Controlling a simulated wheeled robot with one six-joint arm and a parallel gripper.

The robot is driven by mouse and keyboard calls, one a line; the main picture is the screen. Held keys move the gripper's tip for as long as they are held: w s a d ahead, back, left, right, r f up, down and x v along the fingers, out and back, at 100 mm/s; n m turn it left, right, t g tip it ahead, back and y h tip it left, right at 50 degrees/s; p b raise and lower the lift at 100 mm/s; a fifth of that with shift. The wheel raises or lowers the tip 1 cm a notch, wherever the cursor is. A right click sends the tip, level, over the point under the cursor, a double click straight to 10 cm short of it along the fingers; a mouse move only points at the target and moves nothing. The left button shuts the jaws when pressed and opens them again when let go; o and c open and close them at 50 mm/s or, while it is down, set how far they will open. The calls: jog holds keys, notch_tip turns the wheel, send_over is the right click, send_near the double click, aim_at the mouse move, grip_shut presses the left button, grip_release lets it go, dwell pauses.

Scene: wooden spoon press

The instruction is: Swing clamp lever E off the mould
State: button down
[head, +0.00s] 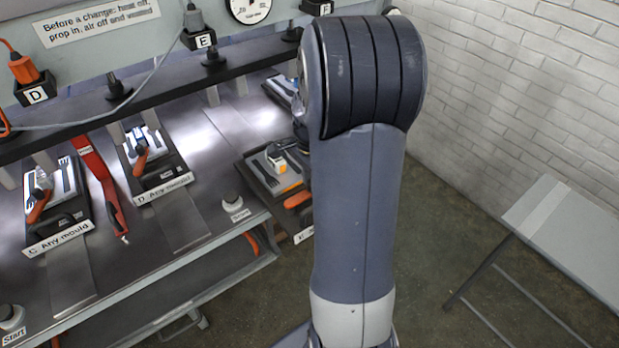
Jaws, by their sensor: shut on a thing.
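Mould E (256,187) is a dark tray with a pale plate, just left of my arm near the bench's front edge. An orange handle-like part (297,199), which looks like clamp lever E, shows at the tray's right side, against my arm's outline. The rest of lever E and the tray's right side are hidden behind my arm.
Mould C (70,226) and mould D (158,184) stand left, each with an orange-handled clamp. A red bar (98,175) lies between them. A Start button (233,203) stands near the front edge. A dark rail (165,82) crosses above. A grey table (572,226) stands right; floor between is clear.

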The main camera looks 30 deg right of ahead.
dwell(0.4)
jog(key=c, duration=1.2)
grip_release()
jog(key=shift+c, duration=0.2)
jog(key=shift+r, duration=0.1)
notch_tip(320, 180, up, 11)
jog(key=shift+f, duration=0.2)
notch_tip(320, 180, down, 11)
jog(key=shift+r, duration=0.2)
jog(key=shift+f, duration=0.1)
